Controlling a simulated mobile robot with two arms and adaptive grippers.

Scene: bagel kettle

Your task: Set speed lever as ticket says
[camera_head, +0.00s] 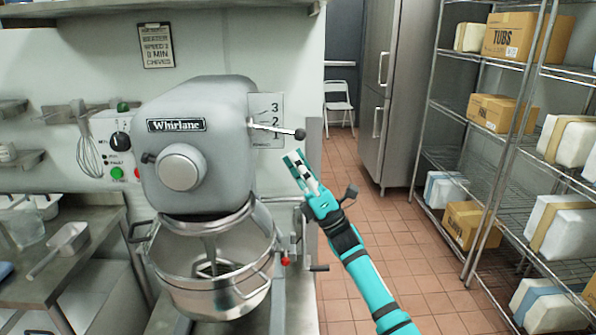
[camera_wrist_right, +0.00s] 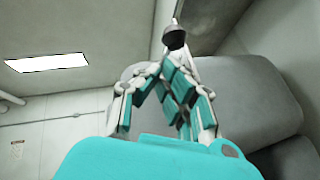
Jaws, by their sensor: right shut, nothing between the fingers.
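The speed lever (camera_head: 275,129) sticks out to the right from the grey Whirlane mixer (camera_head: 200,105), ending in a dark knob (camera_head: 300,134). It crosses a plate (camera_head: 265,102) marked 3 and 2; lower marks are partly hidden, and the exact setting is unclear. The ticket (camera_head: 157,46) hangs on the wall at upper left; I read "MIN" and "CHIVES", but the speed number is too small to be sure of. My right gripper (camera_head: 294,158) is shut and empty, just below the knob. In the right wrist view the knob (camera_wrist_right: 176,38) appears just beyond the fingertips (camera_wrist_right: 166,72). My left gripper is out of view.
A steel bowl (camera_head: 215,290) sits under the mixer head. A control box (camera_head: 120,145) with dial and buttons is to its left. A steel table (camera_head: 60,265) holds a scoop and containers. Shelving (camera_head: 480,150) with boxes stands at right; the tiled floor (camera_head: 400,220) between is open.

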